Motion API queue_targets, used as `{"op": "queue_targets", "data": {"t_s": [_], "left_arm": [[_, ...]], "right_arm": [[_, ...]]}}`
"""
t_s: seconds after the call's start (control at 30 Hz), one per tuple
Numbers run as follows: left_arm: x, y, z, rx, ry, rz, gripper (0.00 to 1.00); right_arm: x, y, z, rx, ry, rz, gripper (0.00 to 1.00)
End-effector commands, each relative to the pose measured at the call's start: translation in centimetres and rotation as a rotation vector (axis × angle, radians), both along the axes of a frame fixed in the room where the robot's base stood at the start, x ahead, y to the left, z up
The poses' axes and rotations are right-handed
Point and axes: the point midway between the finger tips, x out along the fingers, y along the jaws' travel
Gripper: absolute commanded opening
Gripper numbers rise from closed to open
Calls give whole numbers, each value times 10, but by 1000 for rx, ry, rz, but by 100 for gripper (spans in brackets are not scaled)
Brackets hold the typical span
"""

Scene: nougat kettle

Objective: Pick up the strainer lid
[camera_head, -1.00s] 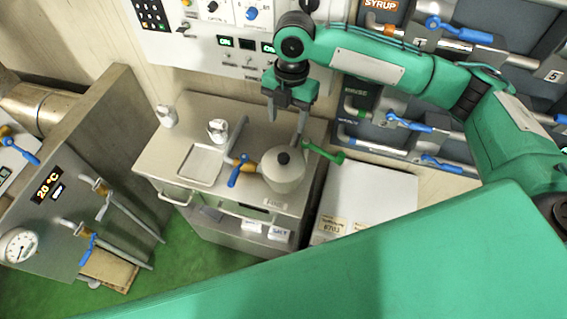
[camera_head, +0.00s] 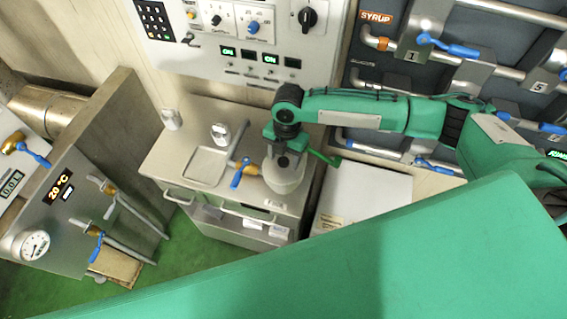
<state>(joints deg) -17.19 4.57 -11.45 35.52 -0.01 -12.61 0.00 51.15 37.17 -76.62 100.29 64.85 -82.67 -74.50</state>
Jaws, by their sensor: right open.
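The grey metal lid (camera_head: 285,177) with its dark knob (camera_head: 283,162) sits on top of the round kettle (camera_head: 286,188), at the right end of the steel cabinet top. Whether this lid is a strainer cannot be told from here. My right gripper (camera_head: 285,166) points down right over the lid, open, with its fingers around or just above the knob. I cannot tell whether it touches the lid. The gripper and wrist hide the back of the lid. My left gripper is not in view.
A shallow tray (camera_head: 204,165) and a small white-grey container (camera_head: 221,134) are further left. A white box (camera_head: 365,195) stands right of the cabinet.

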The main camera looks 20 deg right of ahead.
Motion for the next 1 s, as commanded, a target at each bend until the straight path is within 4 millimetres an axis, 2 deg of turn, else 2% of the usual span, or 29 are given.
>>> {"op": "queue_targets", "data": {"t_s": [0.27, 0.37, 0.57, 0.87, 1.0], "left_arm": [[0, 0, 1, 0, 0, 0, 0], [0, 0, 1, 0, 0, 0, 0], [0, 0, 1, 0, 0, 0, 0], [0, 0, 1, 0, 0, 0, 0], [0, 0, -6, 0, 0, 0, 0]], "right_arm": [[0, 1, -5, 1, -2, 0, 56], [0, 1, -5, 1, -1, 0, 40], [0, 0, -5, 1, -1, 0, 1], [0, 1, -3, 1, -3, 0, 0], [1, 0, 7, 3, -4, -1, 0]]}}
